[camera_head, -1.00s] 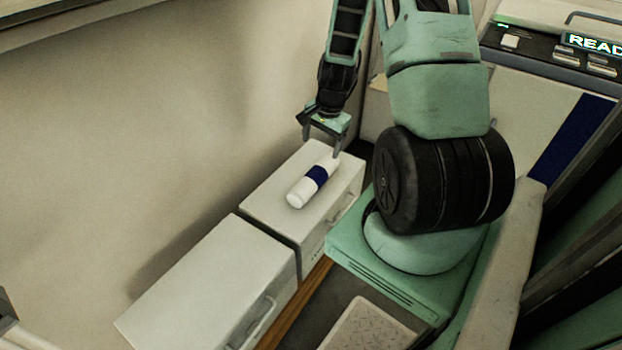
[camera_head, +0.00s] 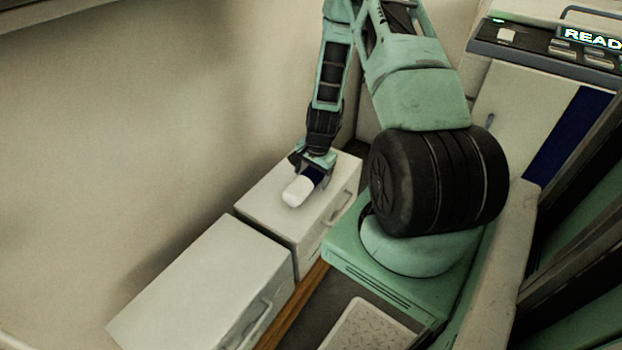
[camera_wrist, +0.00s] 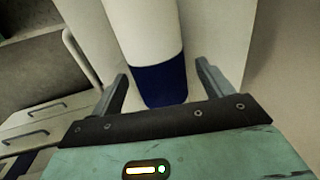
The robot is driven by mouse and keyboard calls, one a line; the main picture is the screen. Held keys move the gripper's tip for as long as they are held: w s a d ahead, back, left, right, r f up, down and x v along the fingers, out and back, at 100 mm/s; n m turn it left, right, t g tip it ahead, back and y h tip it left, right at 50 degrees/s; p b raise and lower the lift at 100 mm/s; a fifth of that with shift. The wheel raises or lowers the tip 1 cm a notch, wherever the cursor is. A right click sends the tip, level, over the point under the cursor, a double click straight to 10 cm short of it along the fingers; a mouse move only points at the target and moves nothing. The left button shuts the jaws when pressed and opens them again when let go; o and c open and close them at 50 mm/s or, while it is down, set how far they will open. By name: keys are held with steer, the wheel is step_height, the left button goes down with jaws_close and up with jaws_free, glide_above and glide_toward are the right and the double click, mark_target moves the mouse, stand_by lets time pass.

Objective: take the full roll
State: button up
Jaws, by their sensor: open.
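The roll (camera_head: 298,190) is a white cylinder with a dark blue band, lying on its side on top of the far white cabinet (camera_head: 262,202). In the wrist view the roll (camera_wrist: 145,35) runs up from between the fingers, its blue part (camera_wrist: 160,82) nearest me. My gripper (camera_head: 317,170) is down over the roll's far part and hides it in the head view. In the wrist view my gripper (camera_wrist: 162,85) is open, one finger on each side of the blue part, with gaps visible on both sides.
A second white cabinet (camera_head: 200,280) with a handle stands nearer, and its top is bare. A plain wall (camera_head: 100,150) rises close on the left. A machine with a lit "READY"-like display (camera_head: 590,38) stands at the upper right.

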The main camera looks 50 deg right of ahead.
steer(key=c, duration=1.2)
